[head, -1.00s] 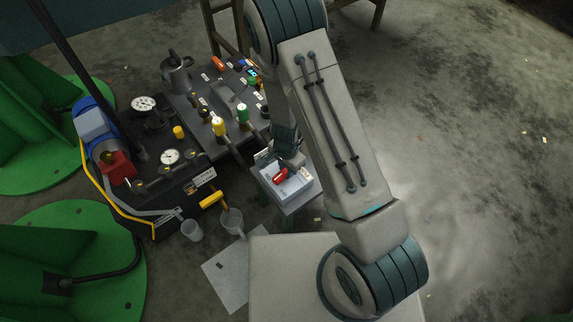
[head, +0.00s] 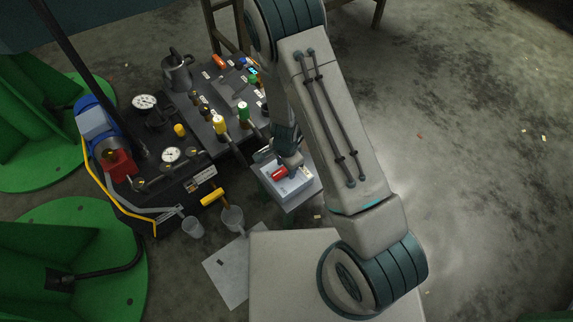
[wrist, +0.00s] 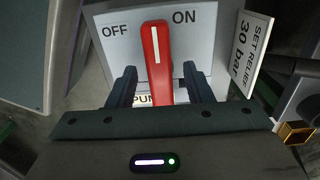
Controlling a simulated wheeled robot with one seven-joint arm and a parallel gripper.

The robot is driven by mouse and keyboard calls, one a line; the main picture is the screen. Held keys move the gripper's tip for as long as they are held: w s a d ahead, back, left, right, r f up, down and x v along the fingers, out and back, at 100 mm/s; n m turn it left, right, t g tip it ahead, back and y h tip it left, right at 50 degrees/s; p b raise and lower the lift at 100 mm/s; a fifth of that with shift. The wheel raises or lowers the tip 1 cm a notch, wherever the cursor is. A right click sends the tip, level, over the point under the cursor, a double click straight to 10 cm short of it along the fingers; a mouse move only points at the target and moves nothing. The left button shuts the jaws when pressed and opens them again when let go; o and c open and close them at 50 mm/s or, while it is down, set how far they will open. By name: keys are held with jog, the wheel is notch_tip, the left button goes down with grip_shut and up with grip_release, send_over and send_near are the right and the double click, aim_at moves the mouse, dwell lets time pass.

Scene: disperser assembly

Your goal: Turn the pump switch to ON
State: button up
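The pump switch is a red handle (wrist: 157,58) with a white stripe, on a white panel (wrist: 205,50) marked OFF on the left and ON on the right. In the wrist view the handle points up between the two labels, leaning slightly toward OFF. My gripper (wrist: 160,85) is open, with one finger on each side of the handle's lower part and a gap visible on both sides. In the head view the red handle (head: 280,174) sits on the pale switch box (head: 290,189), with my gripper (head: 289,160) over it, its fingers hard to see.
A "SET RELIEF 30 bar" sign (wrist: 248,50) stands right of the panel in the wrist view. In the head view, a black bench (head: 215,130) with valves is behind the box. A yellow-handled tool (head: 212,196) and clear cups (head: 192,228) are to the left.

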jog(key=shift+d, duration=0.1)
jog(key=shift+w+r, duration=0.1)
jog(key=shift+r, duration=0.2)
notch_tip(320, 180, up, 13)
jog(key=p, duration=0.6)
jog(key=shift+r, duration=0.15)
